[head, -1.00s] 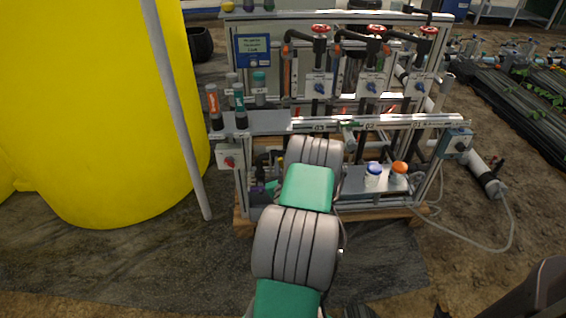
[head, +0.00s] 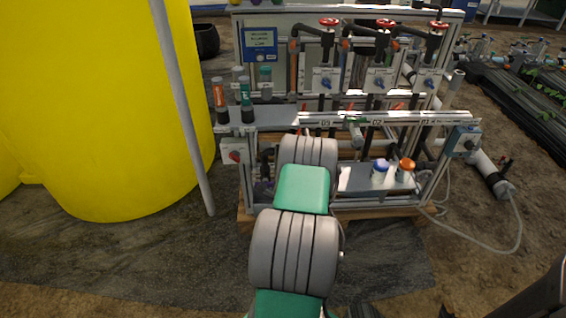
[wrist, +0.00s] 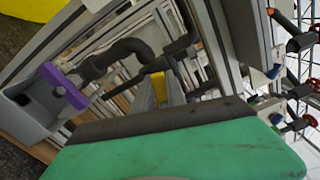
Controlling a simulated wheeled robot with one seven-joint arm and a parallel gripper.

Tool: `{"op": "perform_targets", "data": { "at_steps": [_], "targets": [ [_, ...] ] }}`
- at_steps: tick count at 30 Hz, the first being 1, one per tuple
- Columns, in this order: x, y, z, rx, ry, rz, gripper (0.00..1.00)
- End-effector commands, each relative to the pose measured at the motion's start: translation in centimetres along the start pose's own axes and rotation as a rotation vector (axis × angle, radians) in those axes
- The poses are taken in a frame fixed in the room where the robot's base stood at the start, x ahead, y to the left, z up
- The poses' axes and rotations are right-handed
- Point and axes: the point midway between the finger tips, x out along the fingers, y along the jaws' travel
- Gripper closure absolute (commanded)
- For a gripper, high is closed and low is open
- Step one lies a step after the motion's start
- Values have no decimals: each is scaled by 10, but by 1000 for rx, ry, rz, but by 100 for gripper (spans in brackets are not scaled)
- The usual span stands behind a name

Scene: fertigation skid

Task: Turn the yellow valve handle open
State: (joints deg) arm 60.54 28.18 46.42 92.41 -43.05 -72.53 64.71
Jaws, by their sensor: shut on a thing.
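In the wrist view, the yellow valve handle (wrist: 159,86) shows as a small upright yellow piece between the two grey fingers of my gripper (wrist: 160,80). The fingers are shut on it. A black pipe with an elbow (wrist: 125,50) runs just behind and to the left of the handle. The valve body under the handle is mostly hidden by my fingers and wrist. In the head view, my grey and green arm reaches into the lower left part of the skid frame (head: 300,117) and hides the gripper and the handle.
A grey bracket with a purple part (wrist: 62,85) is close left of my gripper. Metal frame bars surround it. Red-topped valves (head: 383,24) stand along the skid's top. White jars with blue (head: 380,164) and orange (head: 406,165) lids stand on the lower shelf. A yellow tank (head: 100,110) is at left.

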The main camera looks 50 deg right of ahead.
Motion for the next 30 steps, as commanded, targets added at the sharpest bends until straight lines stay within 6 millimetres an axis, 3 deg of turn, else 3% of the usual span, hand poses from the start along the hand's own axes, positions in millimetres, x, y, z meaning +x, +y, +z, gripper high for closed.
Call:
{"op": "perform_targets", "data": {
  "at_steps": [12, 30],
  "targets": [
    [-1, 8, -2, -250, 2, 1, 100],
    [-1, 9, -2, -305, 2, 2, 100]
  ]
}}
